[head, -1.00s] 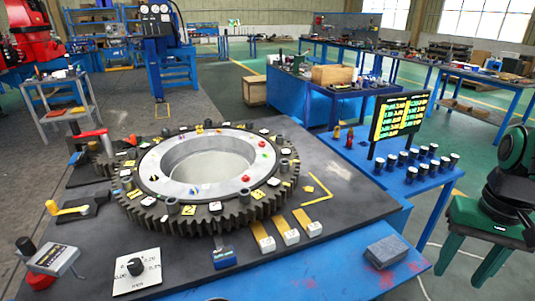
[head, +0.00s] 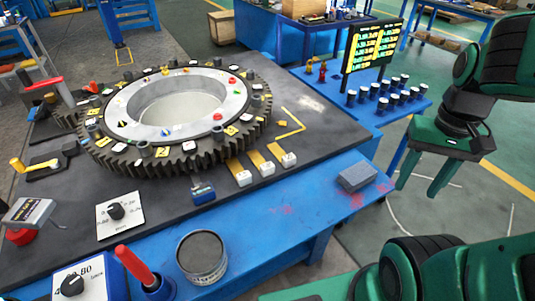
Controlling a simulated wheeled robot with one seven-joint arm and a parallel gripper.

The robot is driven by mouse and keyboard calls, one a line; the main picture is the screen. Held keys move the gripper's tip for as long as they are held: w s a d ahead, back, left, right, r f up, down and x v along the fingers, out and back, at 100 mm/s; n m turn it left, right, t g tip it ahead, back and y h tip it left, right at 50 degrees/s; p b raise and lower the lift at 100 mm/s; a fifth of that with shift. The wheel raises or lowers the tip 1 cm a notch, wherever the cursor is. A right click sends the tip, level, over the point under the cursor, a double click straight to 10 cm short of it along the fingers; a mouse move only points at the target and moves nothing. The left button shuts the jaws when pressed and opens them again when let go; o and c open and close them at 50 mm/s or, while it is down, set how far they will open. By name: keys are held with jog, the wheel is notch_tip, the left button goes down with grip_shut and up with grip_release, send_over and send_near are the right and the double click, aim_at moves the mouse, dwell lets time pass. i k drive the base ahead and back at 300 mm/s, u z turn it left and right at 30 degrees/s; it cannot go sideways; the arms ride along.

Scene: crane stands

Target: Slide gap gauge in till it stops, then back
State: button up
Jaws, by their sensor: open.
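My gripper (head: 418,190) hangs at the right of the head view, open and empty, its two green fingers pointing down. It is over the floor, to the right of the blue bench and apart from everything on it. A large gear ring (head: 178,163) lies flat on the dark plate. At its front edge are a small blue block (head: 203,192) and several brass strips with white blocks, such as the front one (head: 243,178). I cannot tell which of these is the gap gauge. The strips' far ends meet the gear's toothed edge.
A grey block (head: 357,176) lies on the blue front ledge. A round tin (head: 201,257) and a red-handled tool (head: 137,268) stand at the front. A dial plate (head: 118,214) lies front left. A lit display (head: 372,47) and several small cylinders (head: 385,90) stand behind right.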

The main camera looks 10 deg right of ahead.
aim_at(201, 193)
jog(key=u, duration=0.7)
jog(key=k, duration=1.4)
jog(key=z, duration=0.65)
jog(key=i, duration=1)
jog(key=u, duration=0.05)
